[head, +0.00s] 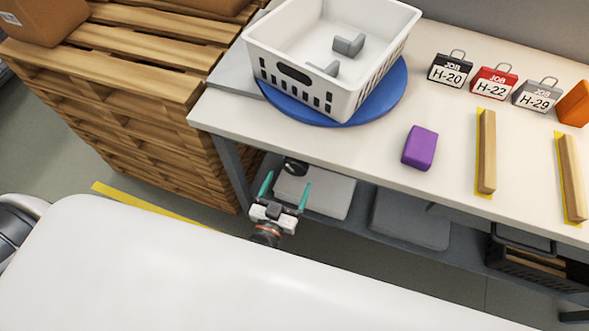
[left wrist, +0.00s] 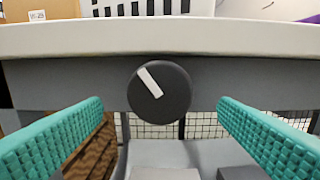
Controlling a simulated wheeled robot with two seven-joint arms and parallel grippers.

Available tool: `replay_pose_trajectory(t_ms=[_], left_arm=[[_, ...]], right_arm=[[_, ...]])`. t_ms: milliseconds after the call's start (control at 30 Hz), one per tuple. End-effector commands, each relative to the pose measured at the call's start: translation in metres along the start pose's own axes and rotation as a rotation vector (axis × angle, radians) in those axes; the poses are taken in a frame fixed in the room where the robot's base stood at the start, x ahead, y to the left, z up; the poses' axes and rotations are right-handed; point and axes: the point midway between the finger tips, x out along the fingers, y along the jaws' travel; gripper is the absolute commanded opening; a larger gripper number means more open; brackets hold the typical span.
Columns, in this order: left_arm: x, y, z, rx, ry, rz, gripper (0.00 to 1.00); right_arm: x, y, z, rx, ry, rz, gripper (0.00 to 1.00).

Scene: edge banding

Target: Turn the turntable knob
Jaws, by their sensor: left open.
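The turntable knob is a round dark knob (left wrist: 160,90) with a white pointer bar tilted to the upper left. It sits on the grey rail under the table's front edge, and it also shows in the head view (head: 295,167). My left gripper (head: 286,188) is open in front of the knob. In the left wrist view its teal fingers stand apart on either side of the knob, not touching it. The blue turntable (head: 385,97) lies on the table with a white basket (head: 352,85) on it. My right gripper is not in view.
The table (head: 360,145) carries a purple block (head: 420,148), wooden strips (head: 487,152) and job tags (head: 493,83). A pallet stack (head: 130,110) stands close on the left. A lower shelf (head: 460,250) holds grey items and a dark crate (head: 530,265).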

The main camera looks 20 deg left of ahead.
Motion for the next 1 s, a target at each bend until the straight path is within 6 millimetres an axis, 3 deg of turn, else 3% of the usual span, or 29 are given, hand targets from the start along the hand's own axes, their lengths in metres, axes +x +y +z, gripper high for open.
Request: replay_pose_trajectory(t_ms=[100,300,633,667,900,1000], left_arm=[[0.022,0.0,0.001,-0.001,-0.002,0.0,0.83],[0.041,0.0,0.0,-0.001,0.002,0.0,0.83],[0.044,0.0,-0.001,-0.001,0.003,0.0,0.83],[0.044,0.0,-0.001,-0.001,0.003,0.0,0.81],[0.044,0.0,-0.001,0.0,0.003,0.0,0.42],[0.044,0.0,-0.001,-0.001,0.002,0.0,0.39]], right_arm=[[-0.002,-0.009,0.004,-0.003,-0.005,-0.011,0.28],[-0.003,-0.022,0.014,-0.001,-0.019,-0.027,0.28],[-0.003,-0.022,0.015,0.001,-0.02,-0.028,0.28],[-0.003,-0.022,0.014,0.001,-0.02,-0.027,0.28],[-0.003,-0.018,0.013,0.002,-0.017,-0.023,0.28],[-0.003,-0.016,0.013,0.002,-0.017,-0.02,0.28]])
